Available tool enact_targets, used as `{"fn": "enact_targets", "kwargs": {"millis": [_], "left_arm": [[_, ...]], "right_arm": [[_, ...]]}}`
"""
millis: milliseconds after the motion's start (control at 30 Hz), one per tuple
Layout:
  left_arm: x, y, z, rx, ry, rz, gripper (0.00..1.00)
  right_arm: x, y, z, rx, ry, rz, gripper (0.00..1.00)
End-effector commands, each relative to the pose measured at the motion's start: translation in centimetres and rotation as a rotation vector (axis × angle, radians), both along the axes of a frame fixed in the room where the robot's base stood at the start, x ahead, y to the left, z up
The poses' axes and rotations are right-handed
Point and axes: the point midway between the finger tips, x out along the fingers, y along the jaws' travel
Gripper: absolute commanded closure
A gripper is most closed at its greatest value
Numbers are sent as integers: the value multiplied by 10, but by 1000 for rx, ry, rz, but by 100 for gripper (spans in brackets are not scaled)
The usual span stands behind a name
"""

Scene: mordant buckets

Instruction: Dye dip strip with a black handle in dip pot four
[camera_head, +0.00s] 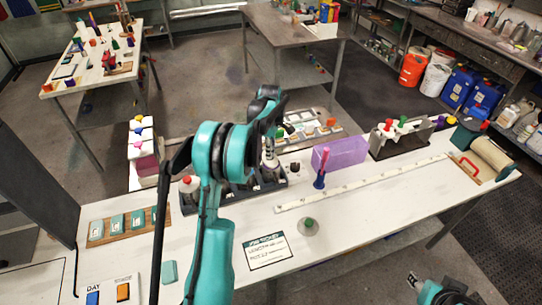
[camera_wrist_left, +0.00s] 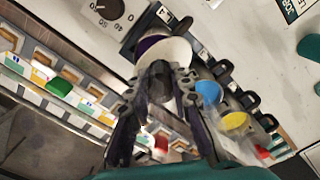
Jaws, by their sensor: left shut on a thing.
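My left gripper (camera_head: 268,128) is over the row of dark dip pots (camera_head: 240,190) on the near table. In the left wrist view its fingers (camera_wrist_left: 160,88) are shut on a dark handle, with a white strip (camera_wrist_left: 178,52) beyond the fingertips. The strip is at the mouth of a pot with purple dye (camera_wrist_left: 148,44), beside a label reading 4 (camera_wrist_left: 165,14). I cannot tell how far down the strip reaches. Pots with blue (camera_wrist_left: 209,92) and yellow (camera_wrist_left: 235,121) dye follow in the row. Of my right arm, only a teal link shows at the bottom right; its gripper is out of view.
A rack with bottles (camera_head: 400,138) stands further right. The table's right front is clear.

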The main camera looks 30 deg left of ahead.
Motion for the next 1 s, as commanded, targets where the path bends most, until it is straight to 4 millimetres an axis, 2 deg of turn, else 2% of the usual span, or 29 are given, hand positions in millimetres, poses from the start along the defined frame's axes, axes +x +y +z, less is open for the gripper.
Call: {"fn": "enact_targets", "kwargs": {"millis": [800,1000], "left_arm": [[3,-3,62,0,0,0,100],[4,-3,68,0,0,0,100]], "right_arm": [[0,0,36,0,0,0,60],[0,0,39,0,0,0,60]]}}
